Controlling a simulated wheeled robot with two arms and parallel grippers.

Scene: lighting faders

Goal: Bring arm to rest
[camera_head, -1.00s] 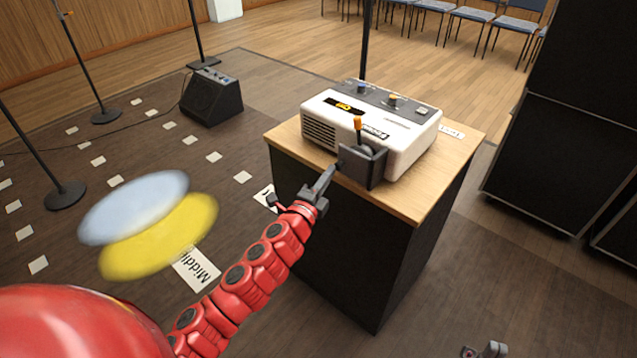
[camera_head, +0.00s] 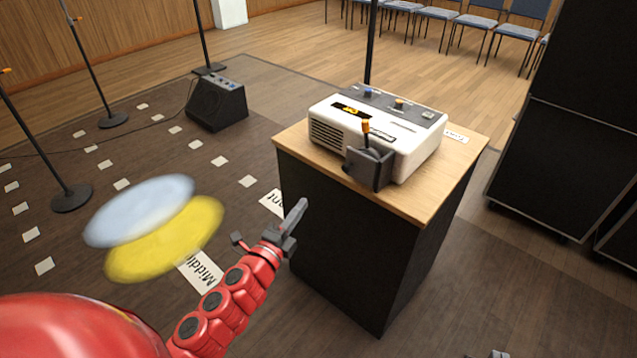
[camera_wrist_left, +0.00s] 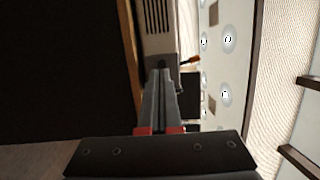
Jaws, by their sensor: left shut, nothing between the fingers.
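My left gripper (camera_head: 293,222) is shut and empty, in front of the left side of the black stand, lower than its wooden top and apart from the control box. In the left wrist view its shut fingers (camera_wrist_left: 160,95) point towards the box. The white control box (camera_head: 372,130) sits on the stand's wooden top (camera_head: 410,205). A dark grey bracket with an orange-tipped lever (camera_head: 366,127) is on its near side; the orange tip also shows in the left wrist view (camera_wrist_left: 190,61). A small part of my right gripper (camera_head: 497,354) may show at the bottom edge.
Blue and yellow light spots (camera_head: 165,235) lie on the dark floor at left. A black floor speaker (camera_head: 216,100) and stands are behind them. Tall black cabinets (camera_head: 560,130) are at right; chairs (camera_head: 470,25) line the back. Open floor lies left of the stand.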

